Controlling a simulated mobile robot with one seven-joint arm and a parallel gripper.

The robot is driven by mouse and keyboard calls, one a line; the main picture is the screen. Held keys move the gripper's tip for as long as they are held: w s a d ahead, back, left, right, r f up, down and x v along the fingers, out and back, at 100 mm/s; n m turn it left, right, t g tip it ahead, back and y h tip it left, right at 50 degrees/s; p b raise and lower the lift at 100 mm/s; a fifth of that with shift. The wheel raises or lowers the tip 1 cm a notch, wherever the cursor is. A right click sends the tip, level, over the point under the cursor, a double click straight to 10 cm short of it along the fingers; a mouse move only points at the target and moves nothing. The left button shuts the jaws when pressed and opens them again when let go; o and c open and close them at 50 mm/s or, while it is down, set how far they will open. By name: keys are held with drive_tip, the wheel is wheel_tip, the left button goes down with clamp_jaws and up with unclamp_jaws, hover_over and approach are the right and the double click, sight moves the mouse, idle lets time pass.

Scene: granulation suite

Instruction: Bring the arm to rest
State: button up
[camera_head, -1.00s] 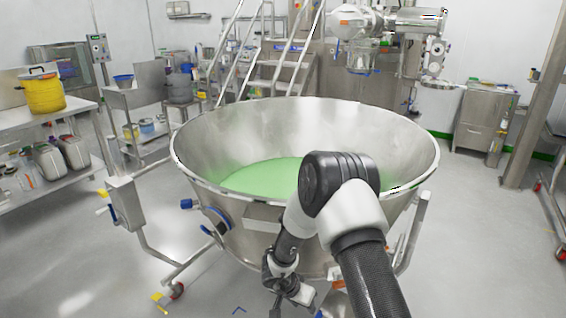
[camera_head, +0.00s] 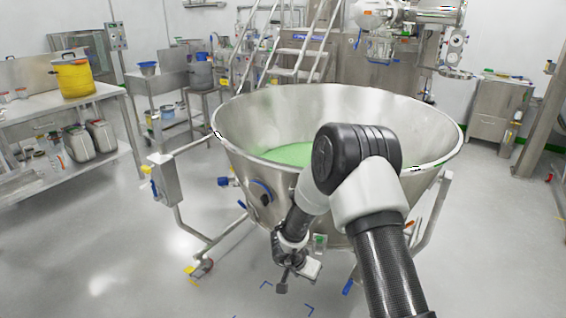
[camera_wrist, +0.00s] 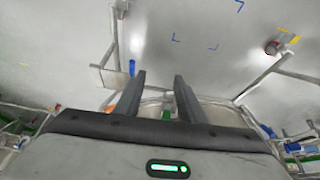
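My gripper (camera_wrist: 160,92) shows in the wrist view with its two dark fingers apart and nothing between them. Below the fingers the wrist view shows grey floor and the metal frame of the bowl's stand. In the head view my gripper (camera_head: 283,284) hangs low at the end of my bent arm, in front of the large steel bowl. It is too small and dark there to tell its fingers apart. The steel bowl (camera_head: 400,120) holds green material (camera_head: 290,154), and my arm hides part of its front wall.
The bowl's wheeled frame (camera_head: 215,240) stands close ahead, with a control box (camera_head: 165,182) on its left. A shelf bench (camera_head: 40,108) with a yellow bucket (camera_head: 75,78) is at the left. Blue floor marks (camera_head: 308,309) lie below. Open floor shows at the left front and right.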

drive_tip(key=w+a+r+n+t+y, duration=0.2)
drive_tip(key=r, duration=1)
drive_tip(key=w+a+r+n+t+y, duration=0.1)
drive_tip(key=a+r+t+y, duration=0.15)
drive_tip(key=r, duration=0.85)
drive_tip(key=s+r+n+g+y, duration=0.1)
drive_tip(key=s+r+n+y, duration=0.15)
drive_tip(key=s+r, duration=0.8)
drive_tip(key=s+d+r+g+h, duration=0.1)
drive_tip(key=s+d+r, duration=0.1)
drive_tip(key=s+d, duration=0.35)
drive_tip(key=s+d+r+g+h, duration=0.1)
drive_tip(key=s+d+h, duration=0.15)
drive_tip(key=s, duration=0.65)
drive_tip(key=s+d+r+h, duration=0.1)
drive_tip(key=s+d+r, duration=0.1)
drive_tip(key=s+d, duration=0.45)
wheel_tip(320, 180, up, 18)
drive_tip(key=a+p, duration=0.2)
drive_tip(key=p, duration=1.6)
drive_tip(key=shift+s+r+n, duration=0.25)
drive_tip(key=shift+n, duration=0.1)
drive_tip(key=shift+c, duration=0.6)
drive_tip(key=shift+d+f, duration=0.1)
